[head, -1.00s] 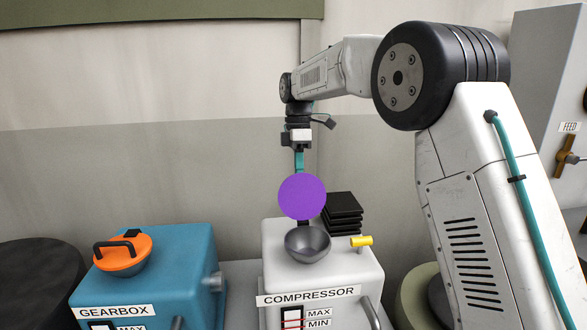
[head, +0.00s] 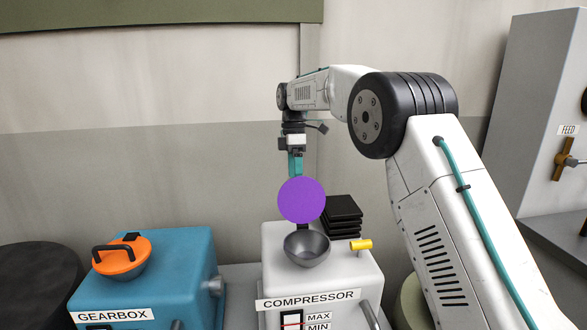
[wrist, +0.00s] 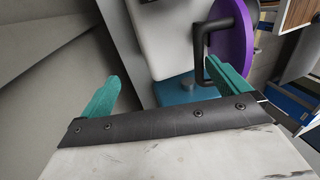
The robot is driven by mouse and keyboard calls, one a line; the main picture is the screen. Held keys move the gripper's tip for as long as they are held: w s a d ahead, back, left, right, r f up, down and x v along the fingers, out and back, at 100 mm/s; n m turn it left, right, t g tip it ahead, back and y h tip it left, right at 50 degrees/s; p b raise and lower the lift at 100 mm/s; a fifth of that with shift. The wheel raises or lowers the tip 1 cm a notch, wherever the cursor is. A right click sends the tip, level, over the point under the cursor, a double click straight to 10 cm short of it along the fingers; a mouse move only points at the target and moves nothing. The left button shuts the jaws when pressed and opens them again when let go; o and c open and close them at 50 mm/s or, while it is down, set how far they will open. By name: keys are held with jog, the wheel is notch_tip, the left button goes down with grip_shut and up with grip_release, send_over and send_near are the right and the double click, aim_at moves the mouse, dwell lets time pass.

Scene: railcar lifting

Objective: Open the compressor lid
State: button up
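The compressor (head: 322,277) is a white box with a dark bowl-shaped filler opening (head: 307,252) on top. Its purple round lid (head: 301,200) stands upright at the back of the opening, raised off it. In the wrist view the lid (wrist: 243,32) shows edge-on with its black handle (wrist: 202,45). My gripper (head: 296,164) is just behind the lid's upper edge, pointing down. In the wrist view my gripper (wrist: 165,88) has its teal fingers wide apart, and the handle is close to the right finger; whether they touch is unclear.
A blue gearbox (head: 190,262) with an orange lid (head: 122,256) stands at left. A grey cabinet (head: 540,110) stands at far right.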

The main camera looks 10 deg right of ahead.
jog(key=shift+w+d+t, duration=0.2)
jog(key=shift+w+t, duration=0.1)
jog(key=shift+w, duration=1.3)
jog(key=shift+w+d+f, duration=0.15)
jog(key=shift+w+f, duration=0.3)
jog(key=shift+w, duration=0.2)
jog(key=c, duration=1.1)
jog(key=shift+s+a+r, duration=0.1)
jog(key=shift+s+a, duration=0.05)
jog(key=shift+a, duration=0.05)
jog(key=shift+v, duration=3.85)
